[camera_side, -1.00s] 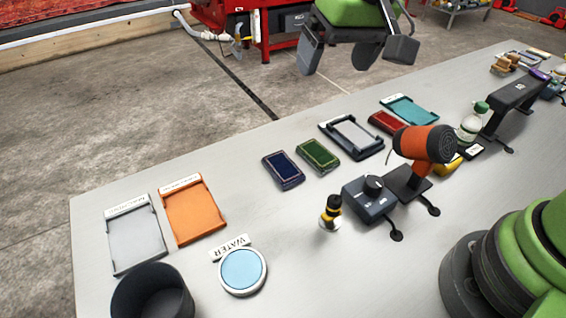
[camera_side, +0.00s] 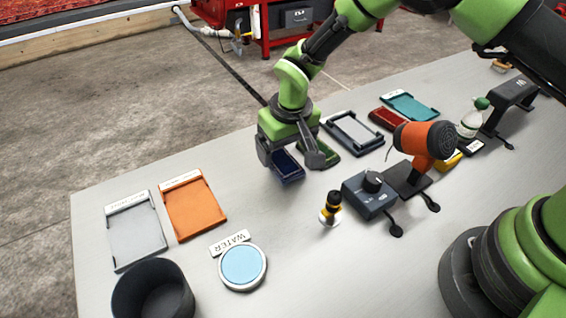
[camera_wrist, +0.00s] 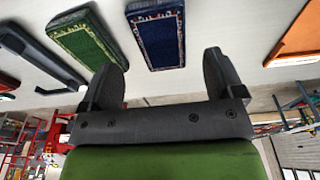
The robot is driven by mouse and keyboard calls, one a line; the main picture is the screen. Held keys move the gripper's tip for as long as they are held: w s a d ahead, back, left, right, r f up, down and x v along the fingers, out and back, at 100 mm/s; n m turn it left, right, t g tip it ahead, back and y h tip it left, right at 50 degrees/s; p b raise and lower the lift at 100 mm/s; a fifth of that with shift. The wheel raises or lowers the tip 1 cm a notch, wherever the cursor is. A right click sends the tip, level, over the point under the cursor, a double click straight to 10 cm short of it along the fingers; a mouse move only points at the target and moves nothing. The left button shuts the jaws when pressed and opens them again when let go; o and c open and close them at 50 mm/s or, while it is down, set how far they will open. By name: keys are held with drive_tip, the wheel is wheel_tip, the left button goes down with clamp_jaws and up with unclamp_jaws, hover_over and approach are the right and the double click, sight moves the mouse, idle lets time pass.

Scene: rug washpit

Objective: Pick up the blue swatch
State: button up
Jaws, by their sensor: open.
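The blue swatch (camera_side: 287,168) is a dark blue rectangular piece with a pale border, lying flat on the table. My gripper (camera_side: 292,161) is open just above it, with one finger at its left and the other at its right; the gripper hides part of the swatch. In the wrist view the blue swatch (camera_wrist: 160,35) lies ahead of the open, empty fingers (camera_wrist: 165,70), roughly centred between them. I cannot tell whether a finger touches it.
The green swatch (camera_side: 325,152) lies close to the right of the blue one, near my right finger. An orange tray (camera_side: 195,208) and grey tray (camera_side: 136,235) lie to the left.

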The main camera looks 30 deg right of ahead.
sight(283, 162)
wheel_tip(283, 162, down, 4)
drive_tip(key=shift+w+a+r, duration=0.1)
drive_tip(key=shift+w+a, duration=0.05)
drive_tip(key=c, duration=1)
drive_tip(key=shift+r, duration=0.1)
